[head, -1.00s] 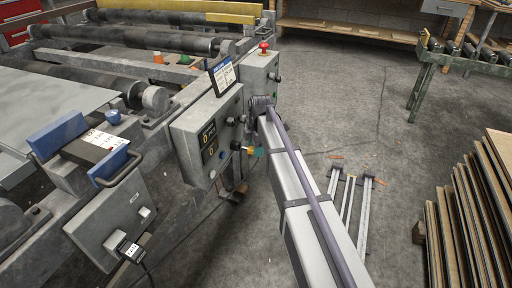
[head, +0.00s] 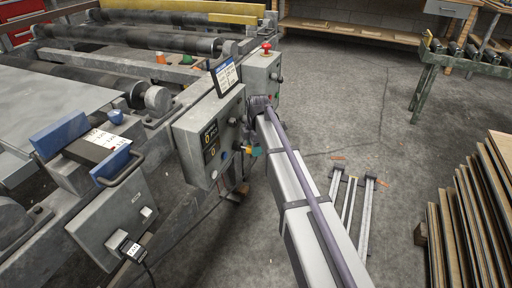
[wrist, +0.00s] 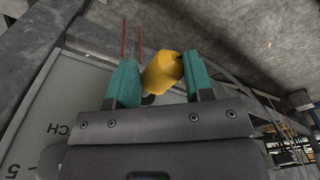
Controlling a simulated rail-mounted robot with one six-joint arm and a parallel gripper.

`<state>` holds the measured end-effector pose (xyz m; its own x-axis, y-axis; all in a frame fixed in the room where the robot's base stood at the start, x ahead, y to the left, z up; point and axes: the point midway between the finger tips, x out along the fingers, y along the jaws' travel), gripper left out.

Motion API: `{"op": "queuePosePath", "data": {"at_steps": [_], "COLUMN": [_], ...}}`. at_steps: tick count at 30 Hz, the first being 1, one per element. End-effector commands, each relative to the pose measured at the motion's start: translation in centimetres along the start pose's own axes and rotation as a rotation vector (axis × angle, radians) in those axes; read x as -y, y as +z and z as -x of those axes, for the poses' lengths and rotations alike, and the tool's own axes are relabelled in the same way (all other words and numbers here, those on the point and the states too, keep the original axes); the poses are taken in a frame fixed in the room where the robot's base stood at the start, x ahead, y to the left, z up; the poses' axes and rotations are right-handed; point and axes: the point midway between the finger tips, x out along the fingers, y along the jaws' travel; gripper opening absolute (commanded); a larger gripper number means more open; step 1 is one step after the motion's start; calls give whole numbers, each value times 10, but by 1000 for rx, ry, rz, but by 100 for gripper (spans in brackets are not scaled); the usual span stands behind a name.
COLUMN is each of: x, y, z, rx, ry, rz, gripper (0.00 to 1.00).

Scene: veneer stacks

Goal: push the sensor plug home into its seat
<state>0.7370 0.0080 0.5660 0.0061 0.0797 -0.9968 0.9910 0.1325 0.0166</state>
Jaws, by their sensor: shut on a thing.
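A yellow cylindrical piece, which I take for the sensor plug (wrist: 161,72), sits tilted between the teal fingers of my gripper (wrist: 160,80) in the wrist view. My gripper is shut on it. In the head view my gripper (head: 255,151) is small, at the right side of the grey control box (head: 190,143) with a dark display. The seat is not clearly seen, and I cannot tell how deep the plug is in.
A box with a red button (head: 262,66) stands behind the control box. A grey box with a handle (head: 112,220) and a labelled cable connector (head: 130,250) are at the lower left. Stacked veneer sheets (head: 470,225) stand at the right. Metal bars (head: 350,210) lie on the floor.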

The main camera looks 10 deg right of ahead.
Motion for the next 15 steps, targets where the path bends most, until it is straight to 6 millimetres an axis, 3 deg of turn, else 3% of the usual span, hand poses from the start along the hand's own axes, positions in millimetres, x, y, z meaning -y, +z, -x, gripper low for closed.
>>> {"op": "queuePosePath", "data": {"at_steps": [15], "x": [-9], "y": [-10], "z": [-1], "rx": [0], "ry": [0], "rz": [0], "gripper": [1]}}
